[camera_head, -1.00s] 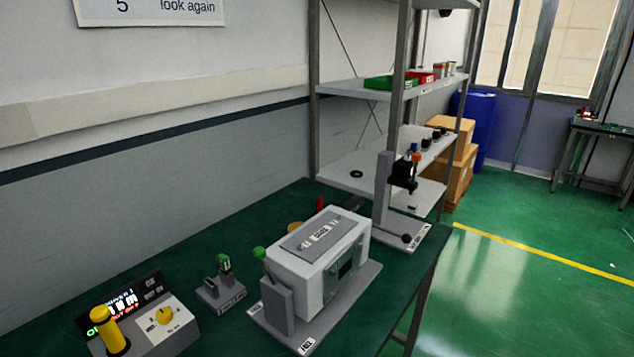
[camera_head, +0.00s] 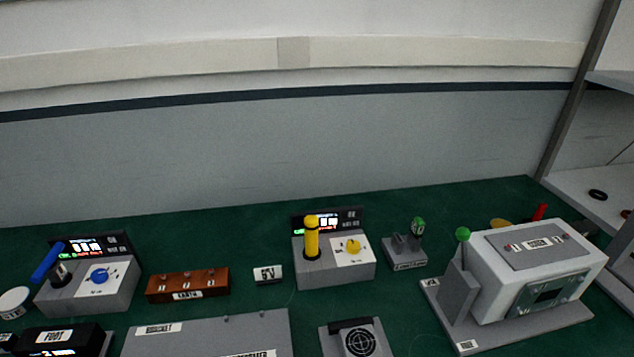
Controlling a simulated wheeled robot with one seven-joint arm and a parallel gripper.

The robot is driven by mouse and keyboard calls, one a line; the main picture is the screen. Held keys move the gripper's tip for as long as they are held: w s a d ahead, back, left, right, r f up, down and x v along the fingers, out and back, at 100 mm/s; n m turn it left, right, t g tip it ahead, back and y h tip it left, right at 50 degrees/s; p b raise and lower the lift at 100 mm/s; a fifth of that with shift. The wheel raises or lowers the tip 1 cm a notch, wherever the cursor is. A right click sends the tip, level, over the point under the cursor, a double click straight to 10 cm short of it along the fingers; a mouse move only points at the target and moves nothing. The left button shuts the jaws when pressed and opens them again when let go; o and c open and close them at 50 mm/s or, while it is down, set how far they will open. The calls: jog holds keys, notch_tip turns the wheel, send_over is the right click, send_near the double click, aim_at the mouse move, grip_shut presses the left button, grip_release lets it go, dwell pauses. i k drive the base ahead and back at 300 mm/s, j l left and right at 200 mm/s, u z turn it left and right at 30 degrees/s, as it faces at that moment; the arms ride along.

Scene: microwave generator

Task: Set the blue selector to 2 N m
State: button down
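The blue selector (camera_head: 99,275) is a small round blue knob on a white plate on the sloped face of a grey control box (camera_head: 85,298) at the left of the bench. Its scale marks are too small to read, so I cannot tell its setting. A lit display (camera_head: 82,246) stands behind it on the same box. A blue-handled tool (camera_head: 48,262) is tilted at the box's left side. My gripper is not in view.
A similar box with a yellow knob (camera_head: 353,246) and yellow-handled tool (camera_head: 312,238) stands mid-bench. Between them are a brown block (camera_head: 188,285) and a small white labelled block (camera_head: 267,275). A white-grey machine (camera_head: 540,265) stands at right. A black FOOT box (camera_head: 60,339) is front left.

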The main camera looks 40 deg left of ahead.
aim_at(99, 275)
jog(key=u, duration=2.25)
